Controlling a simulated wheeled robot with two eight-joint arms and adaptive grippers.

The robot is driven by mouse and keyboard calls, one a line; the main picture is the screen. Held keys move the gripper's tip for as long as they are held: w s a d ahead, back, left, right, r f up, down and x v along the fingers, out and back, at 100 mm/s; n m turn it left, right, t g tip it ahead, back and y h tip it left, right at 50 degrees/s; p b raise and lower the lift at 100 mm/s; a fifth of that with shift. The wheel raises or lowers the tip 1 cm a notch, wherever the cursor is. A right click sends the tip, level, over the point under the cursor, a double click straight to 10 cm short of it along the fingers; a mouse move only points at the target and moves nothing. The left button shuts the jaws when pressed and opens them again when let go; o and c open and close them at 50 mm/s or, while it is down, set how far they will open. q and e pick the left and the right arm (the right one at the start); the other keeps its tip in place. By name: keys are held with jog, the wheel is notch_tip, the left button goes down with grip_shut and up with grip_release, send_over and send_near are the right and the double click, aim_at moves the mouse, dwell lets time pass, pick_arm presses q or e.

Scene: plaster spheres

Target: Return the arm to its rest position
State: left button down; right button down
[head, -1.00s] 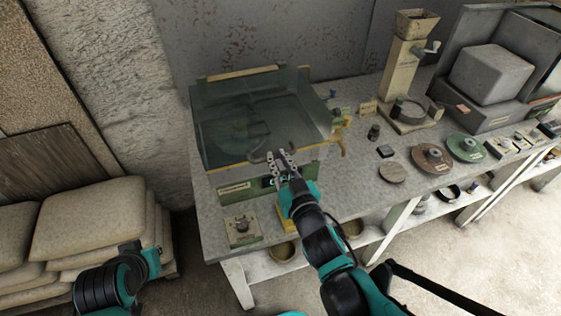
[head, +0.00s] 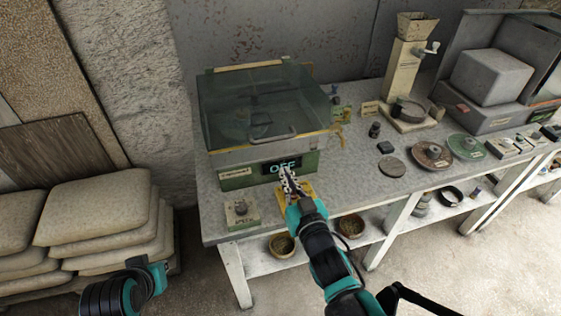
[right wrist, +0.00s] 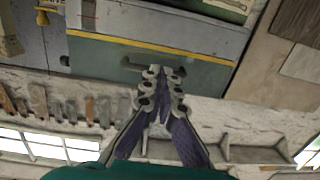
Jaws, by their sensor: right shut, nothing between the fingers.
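My right gripper (head: 289,183) is shut and empty in the head view, in front of a machine (head: 245,176) with a green front panel and a display reading OFF. A clear lid (head: 260,105) with a handle covers the machine.
The grey workbench (head: 350,185) holds a small box (head: 242,212), several discs such as a green one (head: 465,147), and a hopper grinder (head: 405,75). Stacked sacks (head: 95,220) lie left of the bench. Bowls (head: 281,245) stand on the shelf below.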

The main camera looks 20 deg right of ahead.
jog(key=s+d+f+g, duration=0.2)
jog(key=s+f+g, duration=0.7)
jog(key=s+g, duration=0.1)
jog(key=shift+s+h, duration=0.3)
jog(key=shift+s, duration=0.15)
jog(key=shift+d, duration=0.1)
